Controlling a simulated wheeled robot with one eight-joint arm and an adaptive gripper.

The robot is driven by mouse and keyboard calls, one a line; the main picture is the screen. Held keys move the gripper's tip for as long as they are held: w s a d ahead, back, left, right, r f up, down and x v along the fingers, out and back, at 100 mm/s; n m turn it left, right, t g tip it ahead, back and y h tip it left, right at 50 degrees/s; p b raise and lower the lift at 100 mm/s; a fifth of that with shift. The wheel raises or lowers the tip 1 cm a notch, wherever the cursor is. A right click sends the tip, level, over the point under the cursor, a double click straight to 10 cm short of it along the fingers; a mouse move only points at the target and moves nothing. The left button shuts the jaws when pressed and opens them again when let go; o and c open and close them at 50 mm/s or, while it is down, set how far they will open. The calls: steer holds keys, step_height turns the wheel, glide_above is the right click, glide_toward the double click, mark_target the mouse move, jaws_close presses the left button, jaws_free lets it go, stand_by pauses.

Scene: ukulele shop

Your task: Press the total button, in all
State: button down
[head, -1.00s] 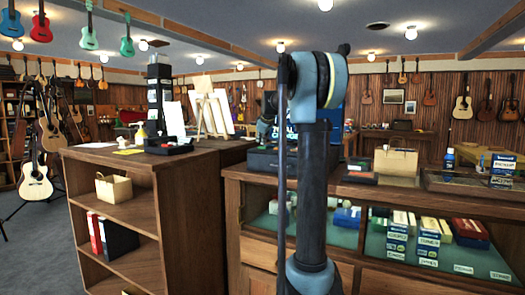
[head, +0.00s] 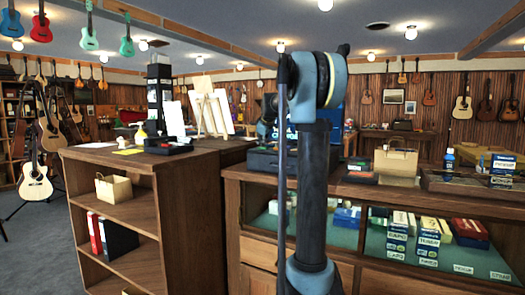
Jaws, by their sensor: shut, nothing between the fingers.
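A dark register-like box (head: 262,160) sits on the counter, partly behind my upright arm. A blue panel stands behind my arm, and its right part (head: 338,118) shows beside the arm. The total button cannot be made out; it is either hidden or too small to see. A dark and blue part of my arm shows just left of the upright link, in front of the blue panel and above the dark box. My gripper's fingers are not visible; my arm hides that area.
A wooden shelf unit (head: 157,205) stands at the left with a black tray (head: 168,146) on top. The glass-fronted counter (head: 450,195) runs to the right, with a paper bag (head: 396,160) and a blue bottle (head: 449,158) on it.

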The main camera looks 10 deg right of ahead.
mark_target(261, 148)
stand_by(0.4)
steer(key=shift+r, duration=0.9)
steer(key=shift+r, duration=2.45)
steer(key=shift+s, duration=0.1)
